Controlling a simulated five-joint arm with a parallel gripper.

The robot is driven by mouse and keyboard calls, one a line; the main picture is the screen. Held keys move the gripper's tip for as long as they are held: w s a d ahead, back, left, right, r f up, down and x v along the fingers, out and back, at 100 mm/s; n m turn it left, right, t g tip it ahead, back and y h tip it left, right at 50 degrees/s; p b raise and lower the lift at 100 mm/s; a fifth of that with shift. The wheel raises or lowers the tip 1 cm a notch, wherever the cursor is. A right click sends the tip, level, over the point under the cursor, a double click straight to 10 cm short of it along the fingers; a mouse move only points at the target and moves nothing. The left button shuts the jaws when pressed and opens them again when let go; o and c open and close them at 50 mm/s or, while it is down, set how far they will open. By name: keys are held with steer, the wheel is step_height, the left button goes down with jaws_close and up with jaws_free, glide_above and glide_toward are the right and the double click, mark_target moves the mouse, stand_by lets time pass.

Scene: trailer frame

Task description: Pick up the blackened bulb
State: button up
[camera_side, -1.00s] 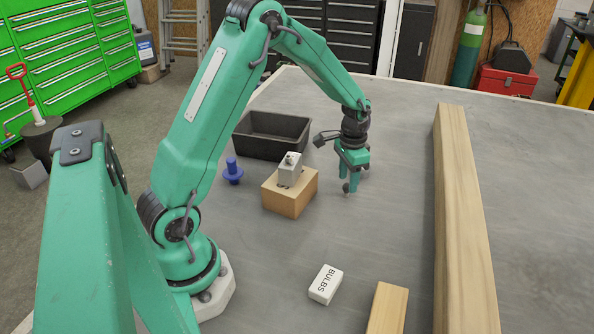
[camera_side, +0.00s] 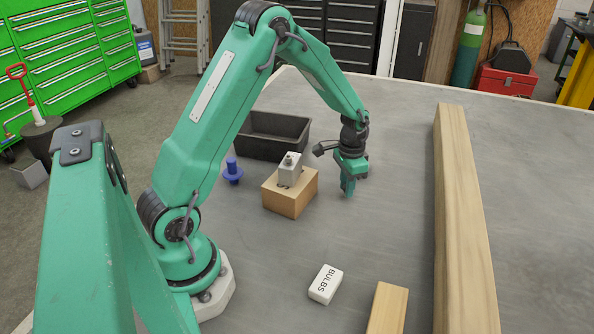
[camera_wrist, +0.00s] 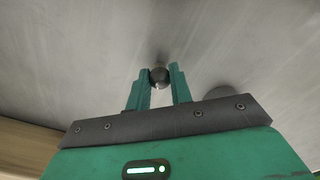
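The blackened bulb (camera_wrist: 159,75) shows in the wrist view as a small dark round thing between my fingertips, with both fingers against its sides. My gripper (camera_wrist: 160,72) is shut on it. In the side view my gripper (camera_side: 348,190) points straight down, low over the grey table, right of the wooden block. The bulb is hidden by the fingers there, and I cannot tell whether it touches the table. A dark round patch (camera_wrist: 221,92) lies on the table at right in the wrist view, partly covered by my gripper; it may be a shadow.
A wooden block (camera_side: 289,199) with a grey fixture (camera_side: 289,173) stands left of my gripper. A black tray (camera_side: 278,149) and a blue peg (camera_side: 232,173) are farther left. A white BULBS box (camera_side: 325,284) lies in front. A long beam (camera_side: 460,210) and a shorter one (camera_side: 388,309) bound the right.

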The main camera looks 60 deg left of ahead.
stand_by(0.4)
steer(key=shift+r, duration=0.75)
step_height(320, 180, up, 2)
steer(key=shift+w+r, duration=0.1)
steer(key=shift+r, duration=0.1)
steer(key=shift+s+d+r, duration=0.6)
steer(key=shift+d+r, duration=0.6)
steer(key=shift+d, duration=0.65)
steer(key=shift+s+d+r, duration=0.65)
steer(key=shift+d+r, duration=0.5)
steer(key=shift+d, duration=0.7)
steer(key=shift+s+d+r, duration=0.6)
steer(key=shift+d+r, duration=0.6)
steer(key=shift+d, duration=0.65)
steer(key=shift+d, duration=0.1)
